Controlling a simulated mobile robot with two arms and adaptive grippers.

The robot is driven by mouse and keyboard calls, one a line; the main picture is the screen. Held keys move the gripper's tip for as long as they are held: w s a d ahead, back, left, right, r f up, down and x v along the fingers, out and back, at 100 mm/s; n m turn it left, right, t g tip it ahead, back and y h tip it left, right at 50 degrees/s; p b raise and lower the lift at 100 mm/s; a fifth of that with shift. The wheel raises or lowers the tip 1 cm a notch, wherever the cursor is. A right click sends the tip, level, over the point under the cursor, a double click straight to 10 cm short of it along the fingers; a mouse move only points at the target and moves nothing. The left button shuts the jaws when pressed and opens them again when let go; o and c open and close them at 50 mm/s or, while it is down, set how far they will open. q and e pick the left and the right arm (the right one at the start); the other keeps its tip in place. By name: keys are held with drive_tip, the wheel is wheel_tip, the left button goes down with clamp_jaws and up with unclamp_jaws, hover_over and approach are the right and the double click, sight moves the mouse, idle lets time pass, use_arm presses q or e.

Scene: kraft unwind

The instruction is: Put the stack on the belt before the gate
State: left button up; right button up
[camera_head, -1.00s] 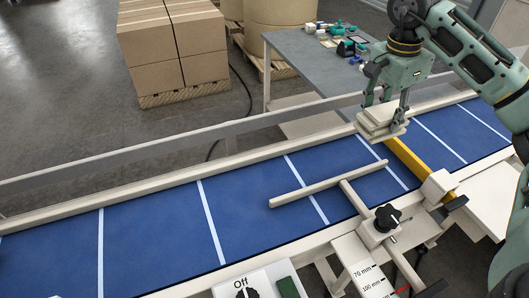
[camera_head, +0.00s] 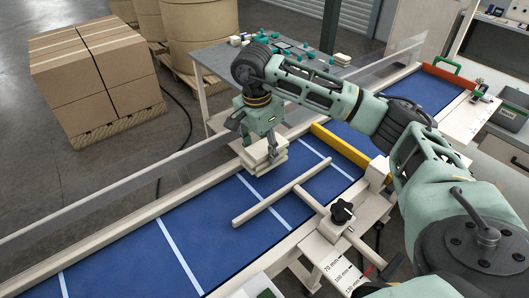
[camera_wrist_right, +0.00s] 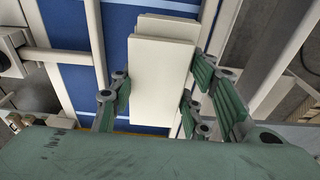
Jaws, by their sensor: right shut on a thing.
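My right gripper (camera_head: 262,142) is shut on a stack of cream slabs (camera_head: 259,160), which it holds at the far side of the blue belt (camera_head: 205,217). In the right wrist view the stack (camera_wrist_right: 160,75) lies between the fingers, its layers slightly offset, with the belt (camera_wrist_right: 118,45) behind it. I cannot tell whether the stack touches the belt. The yellow gate bar (camera_head: 340,146) crosses the belt to the right of the stack. My left gripper is not in view.
A cream guide bar (camera_head: 280,192) on an arm with a black knob (camera_head: 341,210) reaches over the belt's near side. A clear guard runs along the far side. A grey table (camera_head: 215,68) with small parts stands behind. Cartons (camera_head: 95,75) sit on a pallet at the left.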

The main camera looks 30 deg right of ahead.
wheel_tip(320, 180, down, 3)
drive_tip(key=shift+d+f+p, duration=0.1)
drive_tip(key=shift+p, duration=0.6)
drive_tip(key=shift+f, duration=0.1)
drive_tip(key=shift+f, duration=0.15)
drive_tip(key=o, duration=1.2)
